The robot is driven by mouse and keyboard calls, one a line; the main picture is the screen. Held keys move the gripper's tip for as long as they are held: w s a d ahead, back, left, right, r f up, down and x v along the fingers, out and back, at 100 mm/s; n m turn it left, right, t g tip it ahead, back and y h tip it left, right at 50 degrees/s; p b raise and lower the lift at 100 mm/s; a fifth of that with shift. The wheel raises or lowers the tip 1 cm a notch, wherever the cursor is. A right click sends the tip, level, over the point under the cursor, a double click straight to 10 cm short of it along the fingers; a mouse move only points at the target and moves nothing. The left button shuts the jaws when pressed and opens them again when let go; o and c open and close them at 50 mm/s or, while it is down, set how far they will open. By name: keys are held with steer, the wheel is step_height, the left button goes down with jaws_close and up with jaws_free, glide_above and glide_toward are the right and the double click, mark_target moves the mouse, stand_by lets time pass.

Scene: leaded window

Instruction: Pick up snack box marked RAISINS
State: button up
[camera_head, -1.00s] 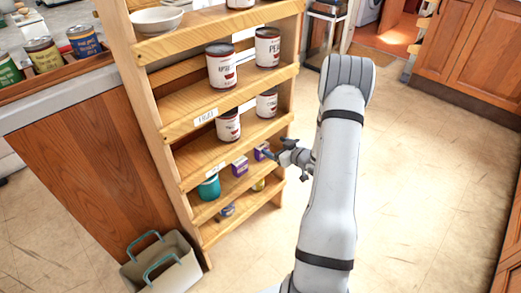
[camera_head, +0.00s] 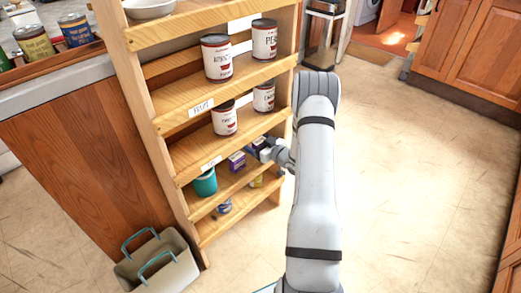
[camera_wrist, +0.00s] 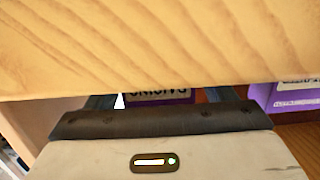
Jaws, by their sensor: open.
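Two small purple boxes stand on a low shelf in the head view, a left one (camera_head: 236,162) and a right one (camera_head: 256,145) close to my gripper (camera_head: 268,153). In the wrist view, a purple box with a white label (camera_wrist: 155,94) shows between my open fingers. Its lettering is upside down, partly covered, and looks like RAISINS. A wooden board hides most of that box and the fingertips. I cannot tell whether the fingers touch it. The other purple box (camera_wrist: 292,95) is at the right, outside the fingers.
The wooden shelf board (camera_wrist: 150,45) fills the upper wrist view, very near my gripper. A teal cup (camera_head: 205,182) stands left of the boxes. Several cans, including one (camera_head: 224,118), stand on higher shelves. A grey basket (camera_head: 155,265) is on the floor; the floor at right is clear.

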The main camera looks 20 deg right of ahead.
steer(key=c, duration=1.1)
steer(key=shift+o, duration=0.2)
steer(key=shift+r, duration=0.2)
